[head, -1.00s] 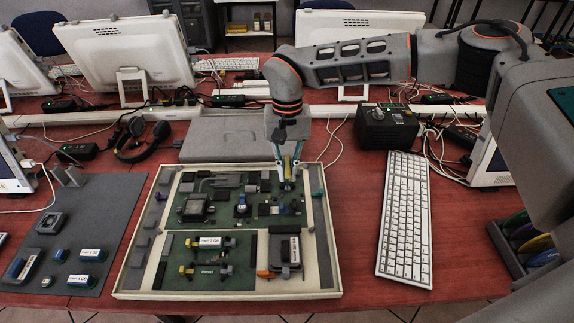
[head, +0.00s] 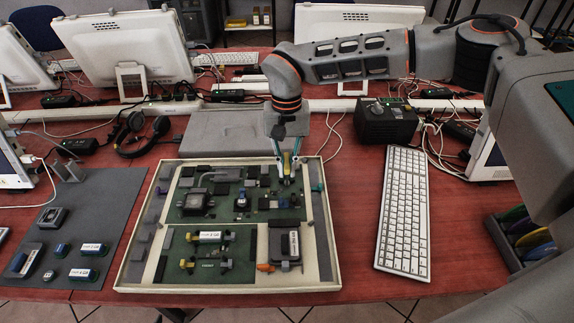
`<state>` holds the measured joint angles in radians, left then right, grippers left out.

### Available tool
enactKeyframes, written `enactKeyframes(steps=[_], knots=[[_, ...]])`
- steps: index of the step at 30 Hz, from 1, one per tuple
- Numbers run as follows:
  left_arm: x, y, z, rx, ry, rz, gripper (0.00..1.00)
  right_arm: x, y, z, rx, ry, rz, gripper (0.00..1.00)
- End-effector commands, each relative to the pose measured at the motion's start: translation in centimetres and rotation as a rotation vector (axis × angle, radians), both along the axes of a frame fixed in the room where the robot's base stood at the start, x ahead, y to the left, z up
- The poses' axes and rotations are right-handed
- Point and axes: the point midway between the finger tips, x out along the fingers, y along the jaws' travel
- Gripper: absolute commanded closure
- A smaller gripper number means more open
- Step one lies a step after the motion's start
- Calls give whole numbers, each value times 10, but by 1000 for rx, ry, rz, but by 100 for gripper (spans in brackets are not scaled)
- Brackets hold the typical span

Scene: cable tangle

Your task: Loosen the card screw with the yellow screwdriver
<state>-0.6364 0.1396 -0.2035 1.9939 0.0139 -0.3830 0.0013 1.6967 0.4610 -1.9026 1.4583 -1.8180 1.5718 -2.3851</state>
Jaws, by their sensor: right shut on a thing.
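My right gripper (head: 287,168) points down over the upper right of the open tray (head: 128,270). It is shut on the yellow screwdriver (head: 286,160), which shows as a thin yellow strip between the fingers. The screwdriver looks upright, with its lower end close above or at the green circuit board (head: 225,212). The card screw cannot be made out; the gripper and small parts at that spot hide it. I cannot tell whether the tip touches a screw. My left gripper is not in view.
A dark mat (head: 95,215) with several small modules lies left of the tray. A white keyboard (head: 403,215) and a black box (head: 386,121) are on the right. A grey closed case (head: 215,133) and a headset (head: 140,135) are behind. Loose cables run along the back.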

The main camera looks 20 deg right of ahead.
Motion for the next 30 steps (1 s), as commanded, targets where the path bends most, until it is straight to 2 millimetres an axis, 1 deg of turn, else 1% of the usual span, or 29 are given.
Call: enactKeyframes(steps=[12,30], knots=[[2,-1,3,-2,-7,-1,60,0,0,-2,0,0,0,100],[0,-1,1,-1,-3,-2,60,0,0,-8,0,1,0,100]])
